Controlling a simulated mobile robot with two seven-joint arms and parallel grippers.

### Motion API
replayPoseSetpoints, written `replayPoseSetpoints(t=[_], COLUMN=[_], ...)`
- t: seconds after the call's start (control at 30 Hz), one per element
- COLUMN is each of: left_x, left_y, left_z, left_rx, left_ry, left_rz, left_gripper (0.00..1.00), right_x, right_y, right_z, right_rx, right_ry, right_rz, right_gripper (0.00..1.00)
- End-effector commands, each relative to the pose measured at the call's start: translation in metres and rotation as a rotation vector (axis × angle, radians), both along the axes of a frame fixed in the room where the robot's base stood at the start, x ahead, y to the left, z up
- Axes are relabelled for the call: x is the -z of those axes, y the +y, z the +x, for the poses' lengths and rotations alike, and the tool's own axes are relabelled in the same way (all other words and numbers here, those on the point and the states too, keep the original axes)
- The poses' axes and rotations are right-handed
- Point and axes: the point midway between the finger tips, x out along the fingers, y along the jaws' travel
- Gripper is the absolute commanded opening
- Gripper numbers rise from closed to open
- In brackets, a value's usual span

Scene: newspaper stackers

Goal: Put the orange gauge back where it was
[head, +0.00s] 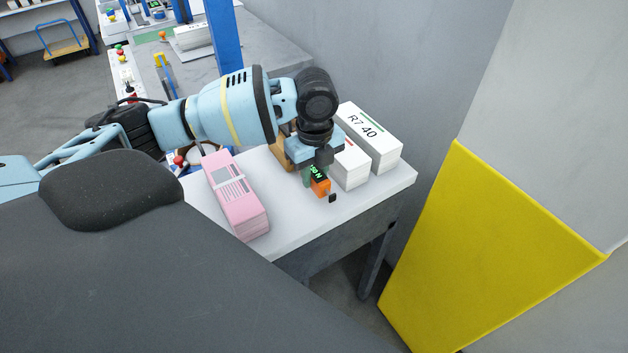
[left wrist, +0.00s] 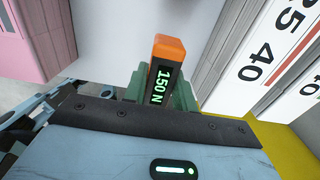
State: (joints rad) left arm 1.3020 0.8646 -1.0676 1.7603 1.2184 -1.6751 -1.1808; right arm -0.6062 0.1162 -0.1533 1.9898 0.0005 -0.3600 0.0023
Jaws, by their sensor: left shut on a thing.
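The orange gauge (head: 321,187) is a small orange block with a dark display; in the left wrist view (left wrist: 169,47) the display reads 150 N. My left gripper (head: 313,176) is shut on it, with a green finger on each side in the left wrist view (left wrist: 160,92). The gauge is over the white tabletop (head: 300,225), between the pink stack and the white stacks. I cannot tell whether it touches the table. A small black piece shows at its near end. My right gripper is not in view.
A pink newspaper stack (head: 236,196) lies left of the gauge. White stacks, one marked R7 40 (head: 371,138), stand to its right. A brown object (head: 284,152) is partly hidden behind my gripper. A yellow panel (head: 480,245) stands at right. The table's front strip is clear.

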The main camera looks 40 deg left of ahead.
Motion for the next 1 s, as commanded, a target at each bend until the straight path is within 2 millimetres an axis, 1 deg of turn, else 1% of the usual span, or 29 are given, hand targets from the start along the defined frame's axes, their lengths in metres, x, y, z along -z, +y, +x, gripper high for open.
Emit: replayPoseSetpoints(t=[0.07, 0.1, 0.2, 0.3, 0.57, 0.7, 0.73, 0.87, 1.0], left_x=[0.003, 0.011, 0.026, 0.035, 0.035, 0.039, 0.039, 0.039, 0.039], left_y=[0.007, 0.006, 0.006, 0.006, 0.005, 0.005, 0.005, 0.005, 0.005], left_z=[0.005, 0.004, 0.004, 0.004, 0.004, 0.004, 0.004, 0.004, 0.004], left_rx=[-0.003, -0.001, 0.000, -0.001, -0.001, -0.001, -0.001, -0.001, -0.001], left_ry=[0.001, 0.004, 0.001, 0.000, -0.002, -0.001, -0.001, -0.001, -0.001], left_rz=[0.002, 0.001, 0.001, 0.001, 0.000, 0.001, 0.001, 0.001, 0.001], left_gripper=[0.00, 0.00, 0.00, 0.00, 0.00, 0.00, 0.31, 0.48, 0.49], right_x=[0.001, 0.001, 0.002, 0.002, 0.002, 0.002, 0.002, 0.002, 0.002], right_y=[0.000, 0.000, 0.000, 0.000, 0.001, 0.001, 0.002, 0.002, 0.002], right_z=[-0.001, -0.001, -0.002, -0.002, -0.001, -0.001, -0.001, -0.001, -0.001], right_rx=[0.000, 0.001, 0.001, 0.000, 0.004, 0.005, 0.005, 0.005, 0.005], right_ry=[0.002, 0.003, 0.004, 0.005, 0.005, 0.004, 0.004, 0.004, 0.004], right_rz=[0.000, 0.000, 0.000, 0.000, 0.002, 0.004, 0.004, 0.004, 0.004], right_gripper=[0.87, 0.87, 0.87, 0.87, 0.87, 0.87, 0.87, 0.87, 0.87])
